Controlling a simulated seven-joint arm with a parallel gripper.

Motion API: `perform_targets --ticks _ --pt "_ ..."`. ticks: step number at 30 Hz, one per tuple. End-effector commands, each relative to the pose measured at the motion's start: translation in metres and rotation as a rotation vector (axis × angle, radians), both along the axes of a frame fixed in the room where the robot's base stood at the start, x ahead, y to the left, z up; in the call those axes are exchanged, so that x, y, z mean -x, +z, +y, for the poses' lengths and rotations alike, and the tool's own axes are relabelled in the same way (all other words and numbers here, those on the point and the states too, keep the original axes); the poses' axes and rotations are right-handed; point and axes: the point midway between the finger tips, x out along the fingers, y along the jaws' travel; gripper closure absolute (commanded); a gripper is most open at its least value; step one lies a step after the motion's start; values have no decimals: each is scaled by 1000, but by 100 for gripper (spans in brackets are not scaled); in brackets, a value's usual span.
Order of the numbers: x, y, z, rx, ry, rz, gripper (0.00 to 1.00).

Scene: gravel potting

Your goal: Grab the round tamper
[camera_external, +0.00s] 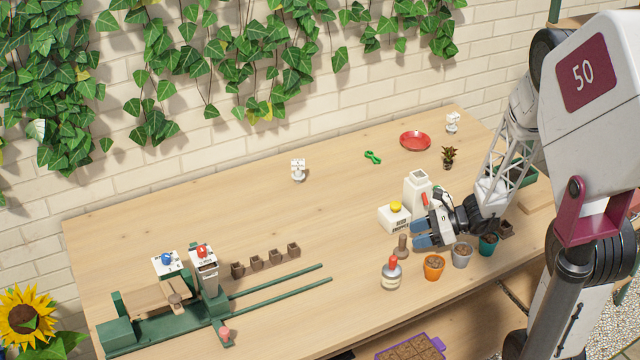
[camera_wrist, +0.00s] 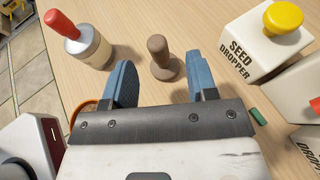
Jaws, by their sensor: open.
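The round tamper (camera_external: 401,246) is a small brown tool with a knobbed handle and a wider round base. In the wrist view the tamper (camera_wrist: 162,57) shows ahead of and between my two blue fingers. My gripper (camera_external: 422,234) is open and empty, close to the tamper; it also shows in the wrist view (camera_wrist: 160,83). I cannot tell the exact gap between fingers and tamper.
A bottle with a red top (camera_external: 391,273) stands near the tamper, left of the fingers. The white seed dropper with a yellow button (camera_external: 395,217) stands behind it. Orange (camera_external: 434,268), grey (camera_external: 461,255) and teal (camera_external: 488,244) pots line the front edge. The table's middle is clear.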

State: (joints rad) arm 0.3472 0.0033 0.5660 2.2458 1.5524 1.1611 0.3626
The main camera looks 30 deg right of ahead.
Motion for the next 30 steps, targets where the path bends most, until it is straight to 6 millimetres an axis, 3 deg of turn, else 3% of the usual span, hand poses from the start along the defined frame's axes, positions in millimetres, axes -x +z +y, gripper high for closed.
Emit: perform_targets --ticks 6,22,30 --pt "-5 -4 10 0 1 0 47" --pt "-6 -6 14 0 1 0 47" --pt "-14 -12 31 0 3 0 47"
